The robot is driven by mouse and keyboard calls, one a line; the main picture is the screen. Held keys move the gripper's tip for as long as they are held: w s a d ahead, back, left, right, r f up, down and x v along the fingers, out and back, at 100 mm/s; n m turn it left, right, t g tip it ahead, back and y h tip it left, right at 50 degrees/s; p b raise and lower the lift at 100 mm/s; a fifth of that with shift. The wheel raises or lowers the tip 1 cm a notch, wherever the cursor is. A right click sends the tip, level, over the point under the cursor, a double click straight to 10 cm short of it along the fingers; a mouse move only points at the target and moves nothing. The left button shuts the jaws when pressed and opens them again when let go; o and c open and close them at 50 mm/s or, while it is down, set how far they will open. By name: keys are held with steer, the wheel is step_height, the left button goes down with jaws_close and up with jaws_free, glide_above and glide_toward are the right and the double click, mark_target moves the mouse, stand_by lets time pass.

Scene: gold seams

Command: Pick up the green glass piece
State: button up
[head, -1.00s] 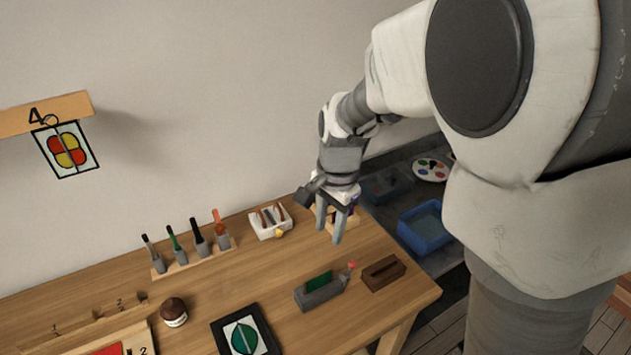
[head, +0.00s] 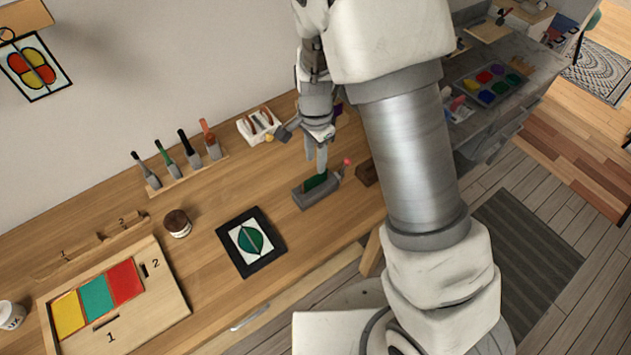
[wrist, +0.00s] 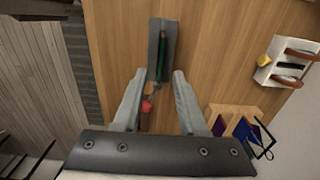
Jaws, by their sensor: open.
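The green glass piece (head: 316,181) stands upright in a slot of a grey holder (head: 304,200) on the wooden bench. In the wrist view the green piece (wrist: 162,58) shows as a thin edge along the holder (wrist: 170,30). My gripper (head: 317,160) is open and empty, pointing down just above the holder and partly in front of the piece in the head view. In the wrist view its fingertips (wrist: 160,75) are spread to either side of the holder's near end. I see no contact with the glass.
A red-tipped tool (wrist: 147,106) lies by the holder's end, between my fingers in the wrist view. A brown block (head: 367,173) stands to the right. A white tray (head: 258,125) is behind. A black-framed card (head: 264,264) lies in front left.

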mark_target(315, 177)
steer(key=shift+f+p, duration=0.3)
steer(key=shift+f, duration=3.75)
jaws_close()
